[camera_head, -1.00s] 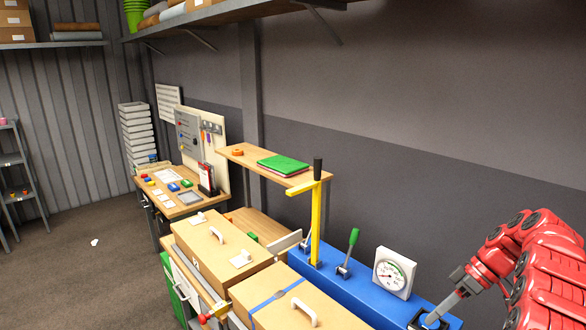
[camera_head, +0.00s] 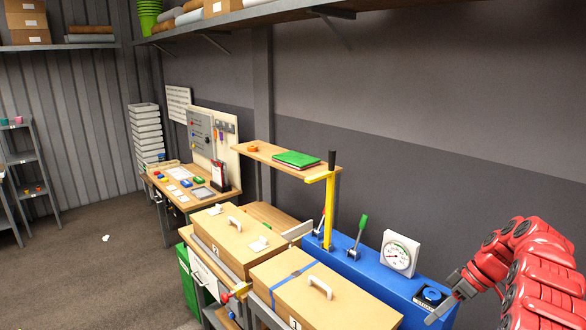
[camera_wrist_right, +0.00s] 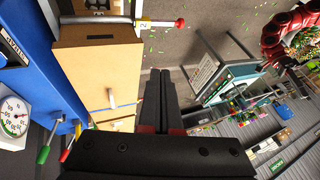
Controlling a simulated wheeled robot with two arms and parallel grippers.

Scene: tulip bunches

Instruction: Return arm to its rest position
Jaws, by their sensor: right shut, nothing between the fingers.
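My right arm is red and comes in at the lower right of the head view.
A white dial gauge (camera_head: 399,253), a green-handled lever (camera_head: 358,237) and a yellow post (camera_head: 329,212) stand on the machine. Cardboard boxes (camera_head: 340,302) lie left of it. A wooden shelf (camera_head: 265,155) and workbench stand behind. Open floor (camera_head: 110,275) is at left.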

